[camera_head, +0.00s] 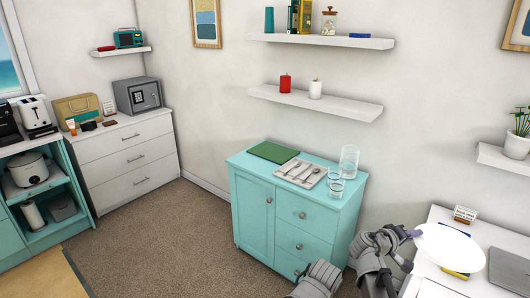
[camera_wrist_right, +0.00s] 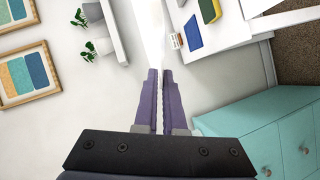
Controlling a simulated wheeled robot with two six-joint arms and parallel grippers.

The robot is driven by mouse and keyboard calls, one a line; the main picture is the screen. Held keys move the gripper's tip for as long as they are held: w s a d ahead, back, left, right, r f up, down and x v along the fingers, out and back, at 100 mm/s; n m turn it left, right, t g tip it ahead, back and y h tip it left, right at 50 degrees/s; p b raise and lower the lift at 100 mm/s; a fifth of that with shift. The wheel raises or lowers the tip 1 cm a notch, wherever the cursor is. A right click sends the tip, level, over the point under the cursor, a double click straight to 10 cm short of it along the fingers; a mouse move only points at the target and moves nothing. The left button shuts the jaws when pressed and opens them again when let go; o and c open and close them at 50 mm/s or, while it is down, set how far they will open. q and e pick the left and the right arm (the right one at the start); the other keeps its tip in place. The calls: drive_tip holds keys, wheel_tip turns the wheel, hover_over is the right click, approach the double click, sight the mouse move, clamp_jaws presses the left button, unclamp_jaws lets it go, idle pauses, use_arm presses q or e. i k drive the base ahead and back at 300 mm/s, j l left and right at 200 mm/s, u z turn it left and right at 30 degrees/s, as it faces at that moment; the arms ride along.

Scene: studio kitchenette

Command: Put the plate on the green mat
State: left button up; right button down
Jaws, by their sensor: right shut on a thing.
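The white plate (camera_head: 449,247) is at the lower right in the head view, tilted, above the white desk. My right gripper (camera_head: 414,234) is shut on its left edge. In the right wrist view the plate (camera_wrist_right: 153,35) is a thin pale strip seen edge-on, between the purple fingers of the right gripper (camera_wrist_right: 158,72). The green mat (camera_head: 273,152) lies flat at the back left of the teal cabinet's top, with nothing on it. The plate is apart from it, to its right and nearer to me.
The teal cabinet (camera_head: 252,168) also bears a cutlery tray (camera_head: 288,178) beside the mat and clear glasses (camera_head: 349,160) at the right. A wall shelf (camera_head: 315,103) hangs above. A laptop (camera_head: 508,270) lies on the desk. The carpet left of the cabinet is clear.

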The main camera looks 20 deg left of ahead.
sight(286, 155)
drive_tip(key=i+j+u, duration=0.15)
drive_tip(key=i+u, duration=0.3)
drive_tip(key=i+j+u, duration=0.1)
drive_tip(key=i+u, duration=0.2)
drive_tip(key=u, duration=0.15)
drive_tip(key=i+l, duration=0.1)
drive_tip(key=i, duration=0.5)
drive_tip(key=i+u, duration=0.15)
drive_tip(key=i, duration=0.45)
drive_tip(key=i+l, duration=0.25)
drive_tip(key=i, duration=0.3)
drive_tip(key=j+u, duration=0.05)
